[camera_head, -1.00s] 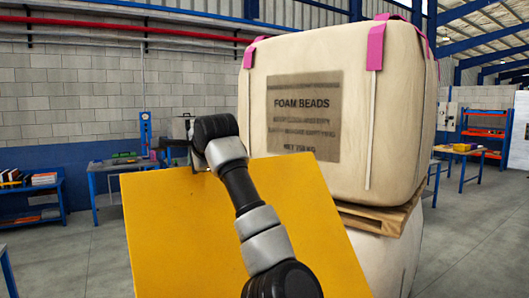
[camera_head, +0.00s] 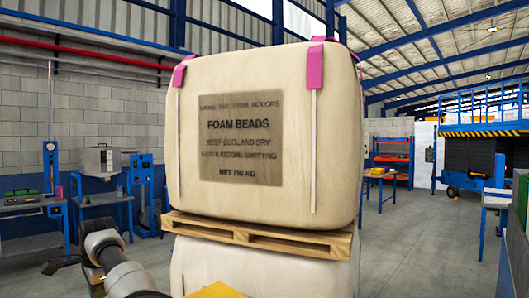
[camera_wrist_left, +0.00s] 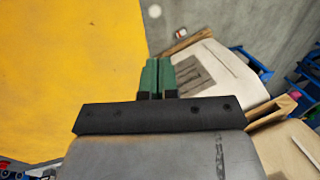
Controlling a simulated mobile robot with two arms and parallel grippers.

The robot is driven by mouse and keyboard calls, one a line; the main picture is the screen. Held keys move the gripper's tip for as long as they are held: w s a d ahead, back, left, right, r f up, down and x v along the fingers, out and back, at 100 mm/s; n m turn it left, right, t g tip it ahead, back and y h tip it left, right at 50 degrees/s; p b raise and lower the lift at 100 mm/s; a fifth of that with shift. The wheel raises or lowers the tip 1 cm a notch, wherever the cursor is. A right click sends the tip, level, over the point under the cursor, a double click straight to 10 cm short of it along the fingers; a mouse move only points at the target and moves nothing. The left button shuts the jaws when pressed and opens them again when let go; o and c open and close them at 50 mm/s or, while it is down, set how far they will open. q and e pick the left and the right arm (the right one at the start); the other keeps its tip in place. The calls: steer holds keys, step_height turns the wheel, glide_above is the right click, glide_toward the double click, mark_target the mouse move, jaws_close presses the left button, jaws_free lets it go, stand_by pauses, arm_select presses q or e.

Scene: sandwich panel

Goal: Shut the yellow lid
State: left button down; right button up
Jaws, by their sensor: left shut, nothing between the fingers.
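The yellow lid (camera_head: 215,291) shows only as a small piece at the bottom edge of the head view. In the left wrist view the flat yellow lid (camera_wrist_left: 65,75) fills the left side, its straight edge running close beside my left gripper's fingers. My left gripper (camera_wrist_left: 156,68) has its green fingertips together with nothing between them. I cannot tell whether the fingers touch the lid. In the head view my left arm is at the lower left. Whatever the lid covers is hidden. My right gripper is in neither view.
A large foam beads bag (camera_head: 265,110) on a wooden pallet (camera_head: 255,236) stands ahead, stacked on another pale bag (camera_head: 265,272). Blue workbenches (camera_head: 30,207) stand at the left, and orange shelving (camera_head: 391,155) is farther back. Grey floor (camera_head: 420,250) is open at the right.

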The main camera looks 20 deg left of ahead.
arm_select(q)
steer(key=s+d+b+x, duration=0.1)
steer(key=b+x, duration=0.4)
steer(key=x, duration=0.6)
steer(key=shift+w+f+b, duration=0.25)
steer(key=shift+f+b, duration=0.05)
steer(key=shift+f, duration=0.1)
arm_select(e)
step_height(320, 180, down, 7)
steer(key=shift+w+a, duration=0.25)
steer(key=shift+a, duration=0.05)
arm_select(q)
steer(key=shift+d, duration=0.15)
